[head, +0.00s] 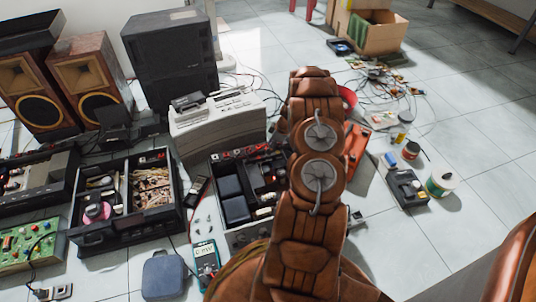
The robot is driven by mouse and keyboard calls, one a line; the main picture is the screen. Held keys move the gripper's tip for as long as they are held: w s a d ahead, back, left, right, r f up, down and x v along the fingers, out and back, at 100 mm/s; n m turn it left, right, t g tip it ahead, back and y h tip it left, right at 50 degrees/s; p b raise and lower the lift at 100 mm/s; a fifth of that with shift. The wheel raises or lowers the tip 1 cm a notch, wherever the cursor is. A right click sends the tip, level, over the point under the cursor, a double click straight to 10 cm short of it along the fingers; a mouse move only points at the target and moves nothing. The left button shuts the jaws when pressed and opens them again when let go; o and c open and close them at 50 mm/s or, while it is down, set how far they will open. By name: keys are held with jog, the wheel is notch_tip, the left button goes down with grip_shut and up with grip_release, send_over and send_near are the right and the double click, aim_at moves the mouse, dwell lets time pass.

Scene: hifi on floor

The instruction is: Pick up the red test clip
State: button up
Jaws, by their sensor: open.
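I cannot pick out the red test clip for certain in the head view. Small red parts (262,148) show along the back edge of the open black case (222,165), just left of my arm. My brown arm rises through the middle of the view and covers the right part of this case and the floor behind it. My gripper's fingers are not visible; the arm seems to hide them.
Wooden speakers (87,70), a black speaker (172,60) and a beige device (218,125) stand at the back left. A second open case (110,237), a multimeter (206,262) and a blue-grey case (167,277) lie left. Cables (385,95) spread behind right; the right floor is mostly clear.

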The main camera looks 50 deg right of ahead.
jog(key=shift+x, duration=1.2)
jog(key=shift+c, duration=0.2)
grip_shut()
